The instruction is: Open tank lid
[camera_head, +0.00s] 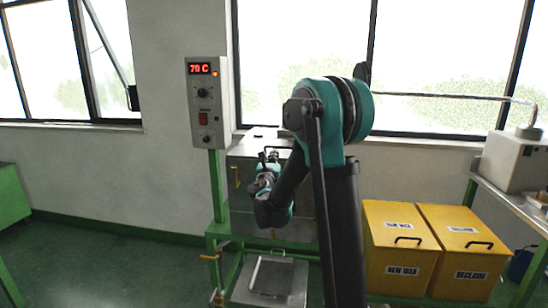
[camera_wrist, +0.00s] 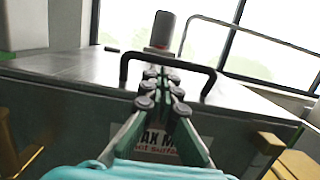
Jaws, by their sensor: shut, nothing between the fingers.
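The metal wax tank (camera_head: 240,172) stands on a green frame under the window, partly hidden behind my arm. In the wrist view its lid (camera_wrist: 75,67) lies flat on top, apparently closed. The lid's black bar handle (camera_wrist: 202,70) arches up near the front edge. My gripper (camera_wrist: 164,75) is shut and empty, its fingertips in front of the handle; I cannot tell whether they touch it. In the head view my gripper (camera_head: 268,157) is at the tank's top front edge. A white label (camera_wrist: 160,148) on the tank front is partly covered by the fingers.
A control box (camera_head: 207,100) reading 70 C is on a green post left of the tank. Yellow bins for new wax (camera_head: 400,258) and reclaim (camera_head: 465,255) stand at right. A metal tray (camera_head: 270,280) sits low in front. Green floor is open at left.

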